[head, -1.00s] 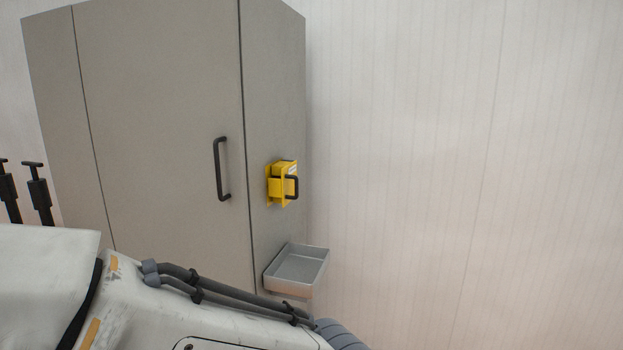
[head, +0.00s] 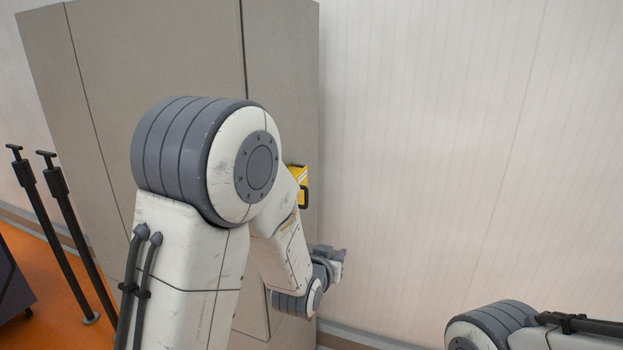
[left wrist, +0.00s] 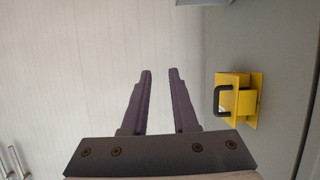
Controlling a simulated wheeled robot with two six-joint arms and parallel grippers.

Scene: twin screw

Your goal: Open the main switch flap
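The yellow main switch box (head: 301,176) is on the cabinet's side face, partly hidden behind my left arm in the head view. Its black looped handle (head: 304,197) just shows. In the left wrist view the yellow box (left wrist: 243,101) stands right of the fingers, with the black handle (left wrist: 219,97) on its near side. The flap looks closed. My left gripper (head: 334,262) is low beside the cabinet, below the box in the head view. In the left wrist view its two fingers (left wrist: 160,73) are apart with nothing between them, clear of the box. My right gripper is out of view.
The tall grey cabinet (head: 105,75) fills the left. An edge of the grey tray (left wrist: 204,2) shows at the top of the left wrist view. Black posts (head: 70,215) stand at the left on the orange floor. The pale wall (head: 450,140) at the right is bare.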

